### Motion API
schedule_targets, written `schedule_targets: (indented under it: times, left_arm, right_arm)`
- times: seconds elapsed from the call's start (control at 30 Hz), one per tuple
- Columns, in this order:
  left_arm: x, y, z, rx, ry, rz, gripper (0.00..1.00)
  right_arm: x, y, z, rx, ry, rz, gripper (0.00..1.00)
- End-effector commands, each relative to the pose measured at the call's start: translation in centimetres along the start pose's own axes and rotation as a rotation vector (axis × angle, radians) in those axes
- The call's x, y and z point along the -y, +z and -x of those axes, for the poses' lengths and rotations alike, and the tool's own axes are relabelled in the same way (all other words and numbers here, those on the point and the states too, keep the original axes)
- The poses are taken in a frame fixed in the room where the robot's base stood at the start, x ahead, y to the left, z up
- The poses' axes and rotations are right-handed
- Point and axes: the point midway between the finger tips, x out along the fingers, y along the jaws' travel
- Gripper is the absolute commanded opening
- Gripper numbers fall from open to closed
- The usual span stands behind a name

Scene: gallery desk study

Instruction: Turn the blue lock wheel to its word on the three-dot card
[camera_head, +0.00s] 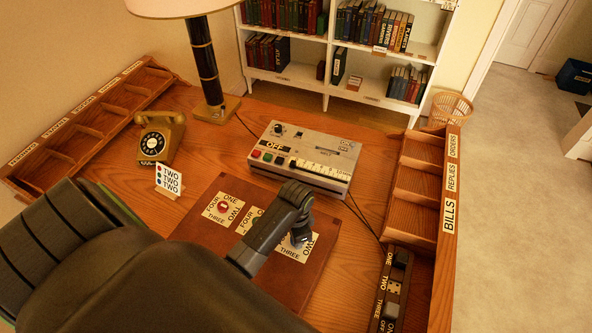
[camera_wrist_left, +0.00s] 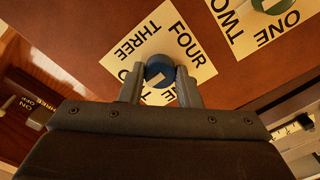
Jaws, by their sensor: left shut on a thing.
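The brown lock board (camera_head: 196,226) lies on the desk with three word plates. The blue lock wheel (camera_wrist_left: 159,71) is on the right-hand plate (camera_wrist_left: 190,45), where FOUR and THREE read clearly and the other words are partly covered. My left gripper (camera_wrist_left: 159,88) is shut on the blue wheel, one finger at each side; in the head view the gripper (camera_head: 301,238) hides most of it. A pale mark shows on the wheel's near side; I cannot tell which word it faces. The three-dot card (camera_head: 170,180) stands behind the board and reads TWO on all three lines. My right gripper is not in view.
The red wheel (camera_head: 223,206) is on the left plate; a greenish wheel (camera_wrist_left: 270,4) is on the middle one. A grey device (camera_head: 305,158) reading OFF stands behind the board. A switch box (camera_head: 391,290) and a letter tray (camera_head: 418,185) are at right; a telephone (camera_head: 160,137) is at left.

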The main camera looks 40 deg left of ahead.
Motion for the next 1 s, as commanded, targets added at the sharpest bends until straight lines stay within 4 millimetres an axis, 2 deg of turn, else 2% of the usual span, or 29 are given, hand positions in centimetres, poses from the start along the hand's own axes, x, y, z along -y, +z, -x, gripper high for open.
schedule_targets:
  times: [0.5, 0.53, 0.67, 0.7, 1.0]
  left_arm:
    - [0.08, -0.13, 0.12, -0.004, -0.003, -0.02, 0.07]
    - [0.08, -0.13, 0.12, -0.004, -0.003, -0.02, 0.33]
    - [0.06, -0.1, 0.09, -0.003, -0.002, -0.019, 0.5]
    - [0.05, -0.08, 0.08, -0.003, -0.002, -0.019, 0.52]
    - [0.12, -0.19, 0.24, -0.002, -0.001, -0.019, 0.52]
  right_arm:
    - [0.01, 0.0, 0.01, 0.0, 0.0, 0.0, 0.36]
    - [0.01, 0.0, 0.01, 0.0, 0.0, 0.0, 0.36]
    - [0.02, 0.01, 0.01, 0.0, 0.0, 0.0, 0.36]
    - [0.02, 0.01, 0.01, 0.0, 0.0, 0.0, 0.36]
    - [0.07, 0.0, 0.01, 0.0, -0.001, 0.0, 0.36]
